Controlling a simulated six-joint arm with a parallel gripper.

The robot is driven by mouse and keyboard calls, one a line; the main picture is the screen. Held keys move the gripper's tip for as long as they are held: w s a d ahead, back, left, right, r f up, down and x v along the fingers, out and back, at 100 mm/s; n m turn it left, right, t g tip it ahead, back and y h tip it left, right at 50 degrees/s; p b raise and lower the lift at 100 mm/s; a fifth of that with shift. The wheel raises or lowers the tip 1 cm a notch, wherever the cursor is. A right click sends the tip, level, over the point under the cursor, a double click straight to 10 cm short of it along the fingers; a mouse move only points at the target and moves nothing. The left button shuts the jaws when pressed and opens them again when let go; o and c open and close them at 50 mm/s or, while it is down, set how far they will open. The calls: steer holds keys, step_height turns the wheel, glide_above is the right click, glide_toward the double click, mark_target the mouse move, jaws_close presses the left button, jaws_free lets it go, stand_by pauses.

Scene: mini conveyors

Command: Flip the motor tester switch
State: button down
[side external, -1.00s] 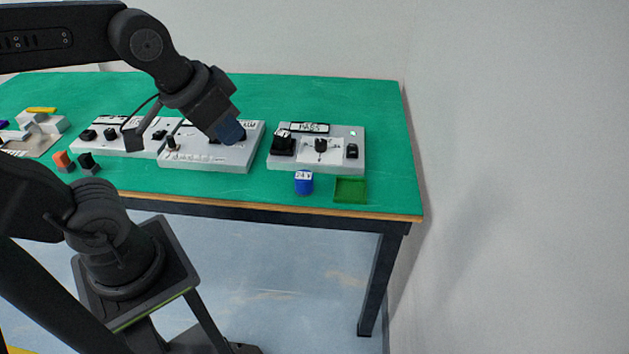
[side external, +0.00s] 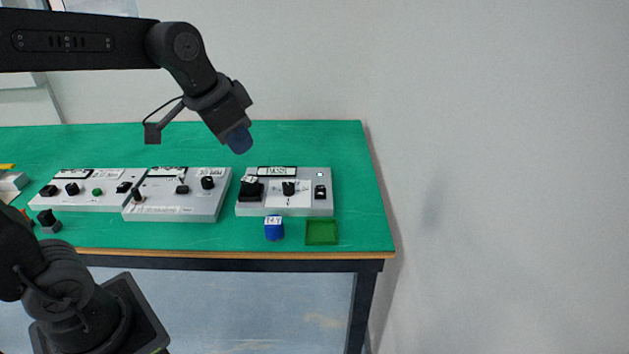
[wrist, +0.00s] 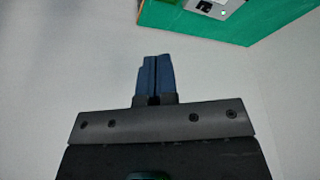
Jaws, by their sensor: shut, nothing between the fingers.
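Three grey control boxes stand in a row on the green table. The right box (side external: 285,209) carries a black block, a central black knob (side external: 289,188) and a black switch (side external: 320,192) at its right end. The middle box (side external: 172,212) has black knobs and a small lever. I cannot tell for sure from the labels which box is the motor tester. My gripper (side external: 238,140) is shut and empty, held above the boxes, and touches nothing. In the wrist view its blue fingers (wrist: 157,75) are together, with a box corner and black switch (wrist: 204,6) at the top edge.
A blue cylinder (side external: 274,230) and a shallow green tray (side external: 321,232) lie in front of the right box. The left box (side external: 85,201) adjoins the middle one. The table's right end (side external: 360,215) is clear.

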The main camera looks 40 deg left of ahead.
steer(key=w+a+f+m, duration=0.1)
steer(key=w+a, duration=0.1)
steer(key=w, duration=0.5)
steer(key=w+a+f+m, duration=0.2)
steer(key=w+a, duration=0.1)
steer(key=w, duration=0.4)
steer(key=m+g+h, duration=0.1)
steer(key=m+g, duration=0.1)
steer(key=m, duration=0.1)
glide_above(320, 191)
steer(key=s+a, duration=0.2)
steer(key=a, duration=0.1)
step_height(320, 191, down, 12)
steer(key=shift+s+r, duration=0.15)
steer(key=shift+s, duration=0.05)
steer(key=x, duration=1.3)
steer(key=shift+a, duration=0.3)
steer(key=shift+w+f, duration=0.1)
steer(key=shift+f, duration=0.35)
